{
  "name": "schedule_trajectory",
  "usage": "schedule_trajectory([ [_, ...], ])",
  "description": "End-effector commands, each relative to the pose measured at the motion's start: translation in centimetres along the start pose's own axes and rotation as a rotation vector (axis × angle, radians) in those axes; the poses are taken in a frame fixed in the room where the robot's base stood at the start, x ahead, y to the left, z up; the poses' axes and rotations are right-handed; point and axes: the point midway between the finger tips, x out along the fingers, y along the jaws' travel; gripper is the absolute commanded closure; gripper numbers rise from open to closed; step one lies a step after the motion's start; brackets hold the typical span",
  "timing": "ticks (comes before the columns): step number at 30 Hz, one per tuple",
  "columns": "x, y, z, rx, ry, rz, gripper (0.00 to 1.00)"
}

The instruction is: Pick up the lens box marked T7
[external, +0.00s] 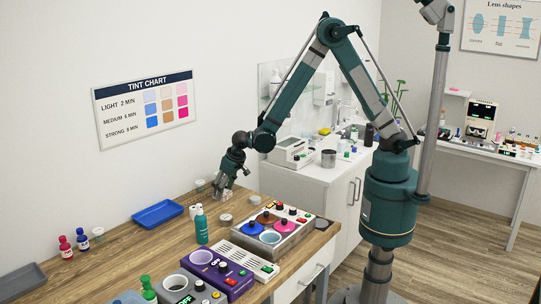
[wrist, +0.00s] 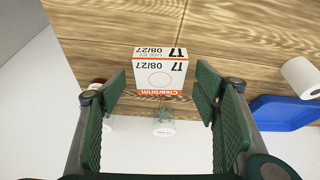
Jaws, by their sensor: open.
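The lens box (wrist: 160,72) is white with an orange edge, a printed ring, "T7", "08/27" and "Clearbrim". In the wrist view its print is upside down, and it sits on the wooden bench just beyond my fingertips, roughly centred between them. My gripper (wrist: 160,93) is open, with a green ribbed finger on each side and nothing held. In the external view my gripper (external: 222,186) points down low over the back end of the bench. The box is hard to make out there, small and partly hidden by my gripper.
A blue tray (wrist: 284,113) and a white cylinder (wrist: 301,77) lie to the right in the wrist view. A small labelled cup (wrist: 164,127) stands beyond the box, towards the wall.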

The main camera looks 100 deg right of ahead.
Motion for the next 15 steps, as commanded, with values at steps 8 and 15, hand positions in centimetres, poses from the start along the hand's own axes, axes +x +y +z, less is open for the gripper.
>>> schedule_trajectory([
  [8,0.99,0.0,0.0,0.0,0.0,0.0,0.39],
  [15,0.99,0.0,0.01,0.0,0.0,0.0,0.39],
])
